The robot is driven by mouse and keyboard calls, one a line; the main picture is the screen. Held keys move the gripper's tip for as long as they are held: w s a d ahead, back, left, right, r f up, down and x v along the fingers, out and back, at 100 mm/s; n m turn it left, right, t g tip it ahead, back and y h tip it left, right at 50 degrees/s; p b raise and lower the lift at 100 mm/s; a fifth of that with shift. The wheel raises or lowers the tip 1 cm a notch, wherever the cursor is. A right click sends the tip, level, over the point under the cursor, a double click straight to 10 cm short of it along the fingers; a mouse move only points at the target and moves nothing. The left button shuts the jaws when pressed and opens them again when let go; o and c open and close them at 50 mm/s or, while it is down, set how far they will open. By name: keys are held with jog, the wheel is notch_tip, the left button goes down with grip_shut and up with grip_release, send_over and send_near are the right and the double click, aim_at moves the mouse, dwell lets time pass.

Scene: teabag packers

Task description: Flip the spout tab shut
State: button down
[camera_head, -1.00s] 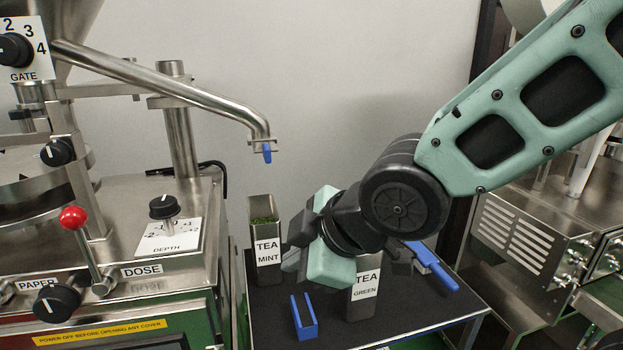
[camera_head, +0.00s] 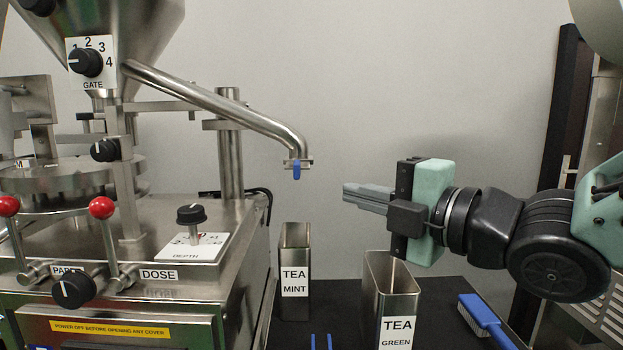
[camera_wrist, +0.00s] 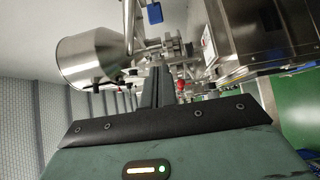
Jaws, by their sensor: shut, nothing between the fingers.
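The spout (camera_head: 225,103) is a steel tube that slopes down to the right from the hopper. Its blue tab (camera_head: 297,170) hangs straight down at the spout's end in the head view. A blue piece that looks like this tab (camera_wrist: 154,13) shows at the top of the wrist view. My gripper (camera_head: 346,191) is shut and empty. It points left, a short way right of the tab and slightly lower, apart from it. Its shut fingers also show in the wrist view (camera_wrist: 157,75).
The mint tea tin (camera_head: 295,262) stands below and near the spout end. The green tea tin (camera_head: 391,305) stands below my gripper. A blue-handled brush (camera_head: 485,322) lies at the right. The packing machine (camera_head: 165,235) fills the left. The air between gripper and tab looks clear.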

aim_at(297, 170)
jog(key=p+x, duration=0.1)
jog(key=p, duration=0.2)
jog(key=p+x, duration=0.2)
jog(key=p, duration=0.1)
jog(key=p+x, duration=0.1)
jog(key=p, duration=0.2)
jog(key=shift+w+a+r, duration=0.25)
jog(key=shift+w+a+p, duration=0.1)
jog(key=shift+p, duration=1)
jog(key=w+a+p, duration=0.3)
jog(key=w, duration=0.4)
jog(key=shift+w+f+p, duration=0.3)
jog(key=shift+w+p, duration=0.05)
jog(key=shift+p, duration=0.05)
jog(key=shift+a, duration=0.15)
